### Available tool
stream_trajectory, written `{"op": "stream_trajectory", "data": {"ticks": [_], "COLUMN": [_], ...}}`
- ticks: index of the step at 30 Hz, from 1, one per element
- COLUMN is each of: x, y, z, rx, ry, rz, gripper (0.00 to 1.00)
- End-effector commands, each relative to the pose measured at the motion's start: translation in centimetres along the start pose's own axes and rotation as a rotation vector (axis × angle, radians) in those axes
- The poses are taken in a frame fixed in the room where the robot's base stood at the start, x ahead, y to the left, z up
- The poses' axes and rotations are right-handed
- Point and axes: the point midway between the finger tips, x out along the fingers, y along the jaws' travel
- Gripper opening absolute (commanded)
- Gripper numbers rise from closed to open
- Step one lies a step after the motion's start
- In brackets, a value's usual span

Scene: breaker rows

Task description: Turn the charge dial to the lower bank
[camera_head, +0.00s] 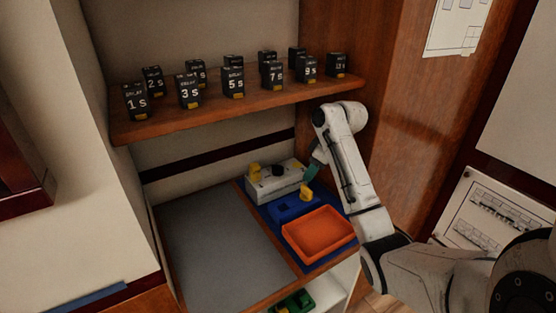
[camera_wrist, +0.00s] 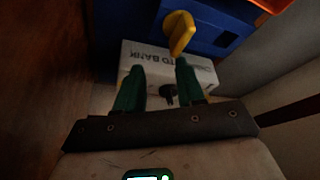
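The charge box is a pale box (camera_head: 275,184) on the bench at the back, with a black dial (camera_head: 279,170) on top. In the wrist view the box (camera_wrist: 205,72) carries upside-down lettering, partly readable as "TO BANK". The dial (camera_wrist: 168,94) shows there as a small dark knob between my fingers; which bank it points to I cannot tell. My gripper (camera_wrist: 160,66) has green fingers standing apart with nothing between their tips. In the head view my gripper (camera_head: 311,176) is just right of the box.
A yellow handle (camera_head: 305,191) rises by a blue block (camera_head: 290,209) in front of the box. An orange tray (camera_head: 318,236) stands nearer. A yellow piece (camera_head: 254,168) is at the box's left end. Several black numbered blocks stand on the wooden shelf (camera_head: 210,112) above. The grey bench top (camera_head: 215,245) is clear.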

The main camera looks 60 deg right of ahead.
Motion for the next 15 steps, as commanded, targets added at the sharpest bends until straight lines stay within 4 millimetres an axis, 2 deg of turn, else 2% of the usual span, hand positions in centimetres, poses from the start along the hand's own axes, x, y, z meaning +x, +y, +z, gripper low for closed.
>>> {"op": "stream_trajectory", "data": {"ticks": [9,15], "x": [2.1,3.5], "y": [-0.1,0.0], "z": [-5.7,-8.8], "rx": [-0.003,-0.001], "ry": [-0.002,-0.003], "rz": [0.0,0.0], "gripper": [0.38,0.38]}}
